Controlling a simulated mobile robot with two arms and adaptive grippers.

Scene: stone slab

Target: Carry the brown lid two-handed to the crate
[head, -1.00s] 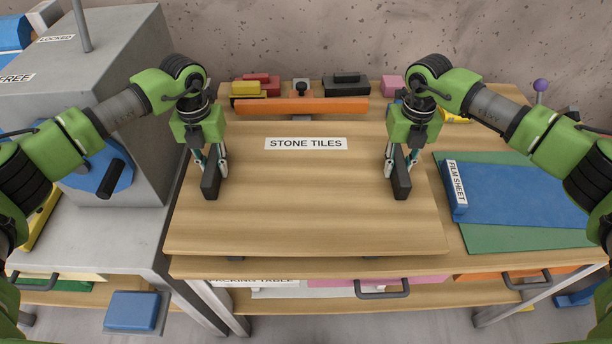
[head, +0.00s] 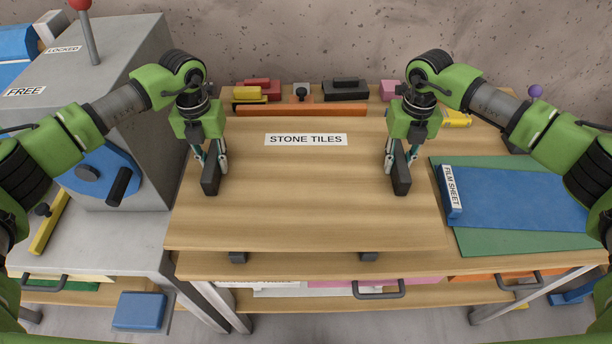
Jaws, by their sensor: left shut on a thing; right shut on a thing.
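The brown lid (head: 306,205) is a wide wooden board with a white STONE TILES label (head: 306,139). It lies roughly level in the middle of the head view, over the wooden table. My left gripper (head: 210,178) is shut on the black handle at the lid's left. My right gripper (head: 400,180) is shut on the black handle at its right. Two dark blocks (head: 237,257) (head: 368,257) show below the lid's front edge. What else is under the lid is hidden. I cannot make out a crate in this view.
A grey machine (head: 130,110) with a blue crank disc stands close at the left. A blue film sheet (head: 520,198) on a green mat (head: 490,241) lies at the right. An orange bar (head: 300,110) and several small blocks line the back, before a stone wall.

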